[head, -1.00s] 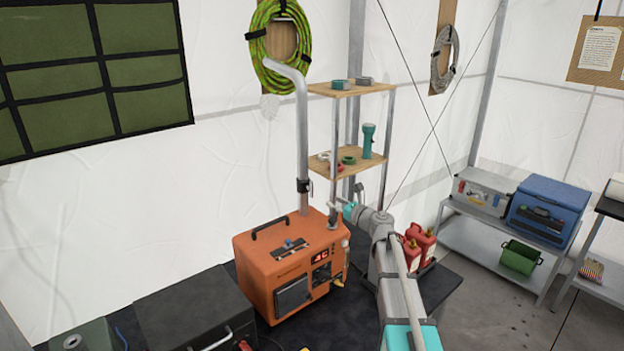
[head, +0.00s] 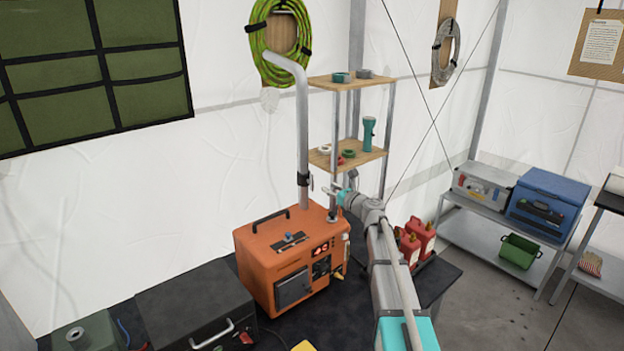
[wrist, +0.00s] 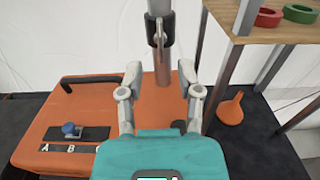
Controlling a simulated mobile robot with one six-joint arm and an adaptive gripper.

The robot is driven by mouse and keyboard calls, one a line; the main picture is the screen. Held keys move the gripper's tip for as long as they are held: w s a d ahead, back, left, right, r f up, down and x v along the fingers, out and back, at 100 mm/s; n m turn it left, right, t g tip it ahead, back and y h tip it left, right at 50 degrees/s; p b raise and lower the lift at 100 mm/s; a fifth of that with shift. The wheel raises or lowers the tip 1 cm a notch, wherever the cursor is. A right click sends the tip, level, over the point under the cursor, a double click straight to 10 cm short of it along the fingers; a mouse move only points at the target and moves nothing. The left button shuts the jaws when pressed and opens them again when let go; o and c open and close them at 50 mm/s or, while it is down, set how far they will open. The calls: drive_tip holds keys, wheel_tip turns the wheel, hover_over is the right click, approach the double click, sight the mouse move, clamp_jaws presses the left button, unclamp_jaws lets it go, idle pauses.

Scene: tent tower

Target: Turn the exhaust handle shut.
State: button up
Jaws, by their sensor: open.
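The exhaust pipe (head: 302,120) rises from the top of the orange heater-like box (head: 275,262). A black collar (head: 303,180) sits low on the pipe, with a small light-grey exhaust handle (wrist: 158,32) on its near side in the wrist view. The handle looks roughly in line with the pipe there, but its exact angle is hard to tell. My gripper (wrist: 160,76) is open and empty. Its two fingers stand apart, one each side of the pipe's line, nearer than the collar and below it in the wrist view. In the head view my gripper (head: 328,190) is just right of the collar.
A wooden shelf rack (head: 345,158) with tape rolls and a torch stands close behind and right of my gripper. An orange funnel (wrist: 231,108) is right of the box. Red fuel cans (head: 416,238) stand right of my arm. A black case (head: 197,305) lies left.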

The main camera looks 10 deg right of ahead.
sight(313, 179)
drive_tip(key=x, duration=1)
drive_tip(key=shift+w, duration=0.1)
clamp_jaws()
